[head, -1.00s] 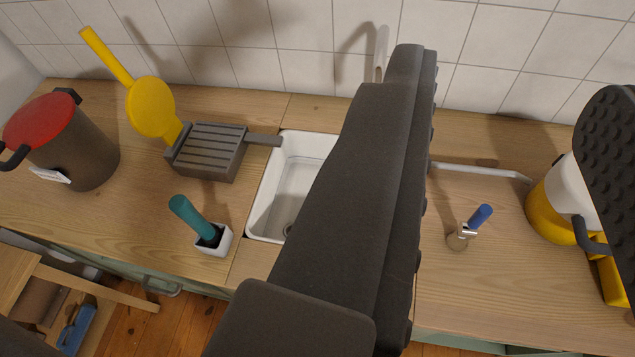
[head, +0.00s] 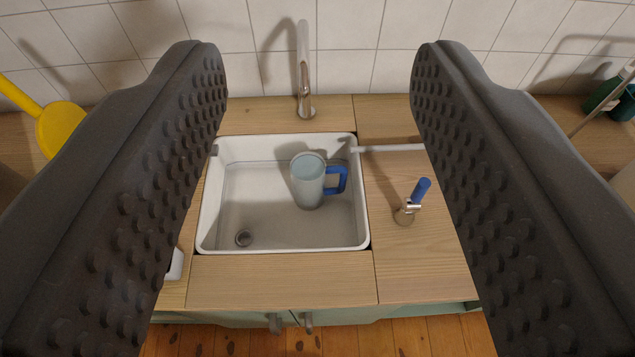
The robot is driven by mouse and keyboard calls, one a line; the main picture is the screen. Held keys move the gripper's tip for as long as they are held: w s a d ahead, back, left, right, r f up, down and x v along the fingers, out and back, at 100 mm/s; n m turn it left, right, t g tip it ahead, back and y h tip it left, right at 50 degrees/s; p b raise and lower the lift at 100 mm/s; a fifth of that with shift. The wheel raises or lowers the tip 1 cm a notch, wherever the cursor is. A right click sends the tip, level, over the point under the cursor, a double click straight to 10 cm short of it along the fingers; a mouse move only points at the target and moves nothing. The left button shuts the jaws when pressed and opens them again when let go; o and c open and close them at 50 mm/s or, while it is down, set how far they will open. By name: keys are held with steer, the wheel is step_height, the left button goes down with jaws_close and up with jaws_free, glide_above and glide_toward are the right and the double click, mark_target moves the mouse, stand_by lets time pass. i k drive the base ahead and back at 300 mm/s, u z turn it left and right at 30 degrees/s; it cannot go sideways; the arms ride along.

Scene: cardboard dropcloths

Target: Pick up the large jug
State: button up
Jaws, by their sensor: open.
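The large jug (head: 308,182) is pale grey-blue with a blue handle on its right side. It stands in the white sink (head: 215,240), right of the sink's middle and towards its back wall. My gripper (head: 317,50) is open, with one dark, knobbed finger at each side of the view. Nothing is between the fingers at their tips. The jug shows in the gap between them, farther away and below. The jug is fully in sight.
A metal tap (head: 304,75) rises behind the sink. A small blue-handled fitting (head: 413,200) stands on the counter to the right, near a pale rod (head: 390,148). A yellow pan (head: 62,128) is at far left. Tiled wall (head: 360,40) closes off the back.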

mark_target(308, 169)
steer(key=u, duration=1.95)
steer(key=k, duration=0.95)
steer(key=z, duration=0.85)
steer(key=i, duration=1)
